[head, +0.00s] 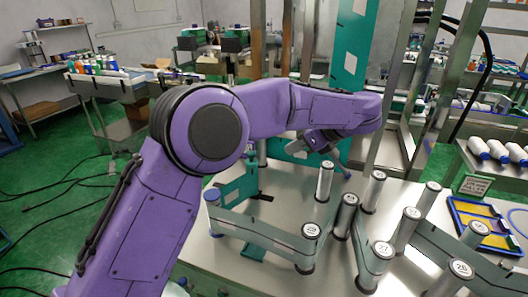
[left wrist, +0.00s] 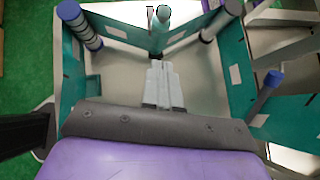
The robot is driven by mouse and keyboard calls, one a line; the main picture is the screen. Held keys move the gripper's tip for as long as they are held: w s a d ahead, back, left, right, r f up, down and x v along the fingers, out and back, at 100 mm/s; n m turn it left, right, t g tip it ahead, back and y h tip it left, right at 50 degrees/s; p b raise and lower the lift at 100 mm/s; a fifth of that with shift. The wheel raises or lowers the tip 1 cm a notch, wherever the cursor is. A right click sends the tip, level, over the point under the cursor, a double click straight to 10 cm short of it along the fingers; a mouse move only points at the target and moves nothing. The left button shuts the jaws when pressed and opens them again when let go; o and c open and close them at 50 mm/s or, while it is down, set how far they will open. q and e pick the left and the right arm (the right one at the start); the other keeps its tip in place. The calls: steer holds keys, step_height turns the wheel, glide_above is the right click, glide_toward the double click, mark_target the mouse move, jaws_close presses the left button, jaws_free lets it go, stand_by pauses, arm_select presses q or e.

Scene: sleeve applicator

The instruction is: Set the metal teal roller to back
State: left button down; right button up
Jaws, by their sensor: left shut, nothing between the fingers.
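Several metal rollers with dark or pale caps stand upright on a grey metal table (head: 240,262). One roller (head: 324,181) stands close beside my left gripper (head: 343,174) in the head view. A teal web (head: 258,232) runs on edge between a blue-capped roller (head: 212,205) and a numbered roller (head: 309,246). I cannot tell which one is the teal roller. In the left wrist view the slim grey fingers (left wrist: 162,68) are shut and empty, pointing toward a roller (left wrist: 160,32) at the corner of the teal web. My right gripper is not in view.
More rollers, such as one numbered (head: 376,262), crowd the right side. A tall teal strip (head: 352,45) and metal posts rise behind the gripper. A side table (head: 500,172) holds white bottles. Part of the metal plate at the front left is bare.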

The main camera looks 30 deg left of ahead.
arm_select(q)
steer(key=a+f+p, duration=0.3)
steer(key=a+f, duration=0.2)
steer(key=a, duration=0.5)
steer(key=shift+f, duration=0.25)
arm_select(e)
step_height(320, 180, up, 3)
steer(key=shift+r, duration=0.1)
arm_select(q)
steer(key=shift+w+a, duration=0.1)
steer(key=shift+w, duration=0.05)
